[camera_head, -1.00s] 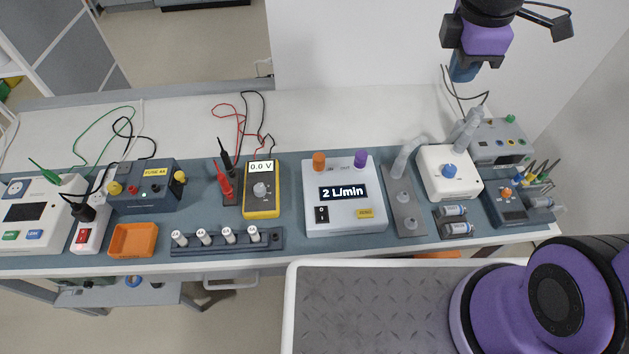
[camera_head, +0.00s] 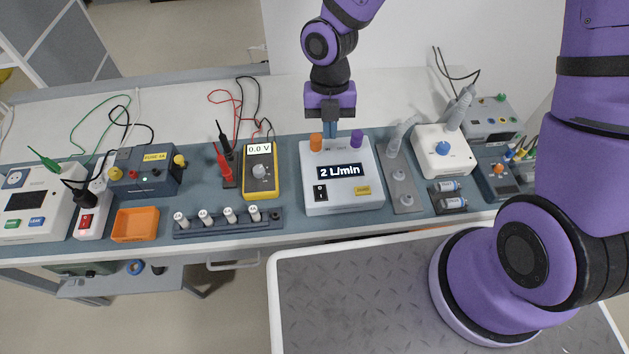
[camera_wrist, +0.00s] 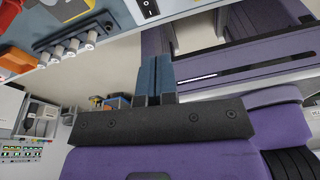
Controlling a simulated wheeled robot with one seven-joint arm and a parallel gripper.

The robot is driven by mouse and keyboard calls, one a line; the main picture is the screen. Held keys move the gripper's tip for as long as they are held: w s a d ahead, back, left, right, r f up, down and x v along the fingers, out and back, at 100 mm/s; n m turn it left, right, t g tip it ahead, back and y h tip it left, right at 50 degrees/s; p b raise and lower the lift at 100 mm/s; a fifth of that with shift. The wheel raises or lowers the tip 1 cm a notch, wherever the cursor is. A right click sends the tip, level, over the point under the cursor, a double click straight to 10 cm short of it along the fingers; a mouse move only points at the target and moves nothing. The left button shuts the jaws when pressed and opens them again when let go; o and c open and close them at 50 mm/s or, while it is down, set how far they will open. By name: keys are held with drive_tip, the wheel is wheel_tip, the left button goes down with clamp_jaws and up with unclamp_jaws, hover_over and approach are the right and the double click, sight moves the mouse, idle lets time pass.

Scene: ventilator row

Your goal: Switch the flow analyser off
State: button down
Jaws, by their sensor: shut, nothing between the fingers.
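The flow analyser (camera_head: 343,193) is a pale grey box in the middle of the bench, with an orange and a purple port on its back edge. Its display (camera_head: 343,171) is lit and reads "2 L/min". A black rocker switch (camera_head: 320,192) sits at its front left; the wrist view shows this switch (camera_wrist: 148,8) at the top edge. My gripper (camera_head: 330,142) is shut and empty, pointing down over the analyser's back edge, between the two ports in the picture. Its blue fingers (camera_wrist: 156,75) lie together in the wrist view. Whether they touch the case, I cannot tell.
Left of the analyser stand a yellow multimeter (camera_head: 260,170) and a rack of white cylinders (camera_head: 228,222). On its right are a grey plate with fittings (camera_head: 401,190) and a white box with a blue knob (camera_head: 442,150). The bench behind is mostly clear.

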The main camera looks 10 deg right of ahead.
sight(322, 190)
drive_tip(key=shift+s+a+f+n, duration=0.2)
drive_tip(key=shift+a+f+n, duration=0.15)
drive_tip(key=shift+a+n, duration=0.1)
drive_tip(key=shift+s+a+f+n, duration=0.2)
drive_tip(key=shift+a+f+n, duration=0.15)
drive_tip(key=shift+a, duration=0.1)
drive_tip(key=x, duration=1.2)
drive_tip(key=shift+w+f, duration=0.25)
drive_tip(key=shift+f, duration=0.1)
drive_tip(key=shift+w+f, duration=0.1)
drive_tip(key=shift+f, duration=0.6)
drive_tip(key=shift+w+f+g, duration=0.1)
drive_tip(key=shift+f+g, duration=0.25)
drive_tip(key=shift+g, duration=0.25)
drive_tip(key=shift+r, duration=0.1)
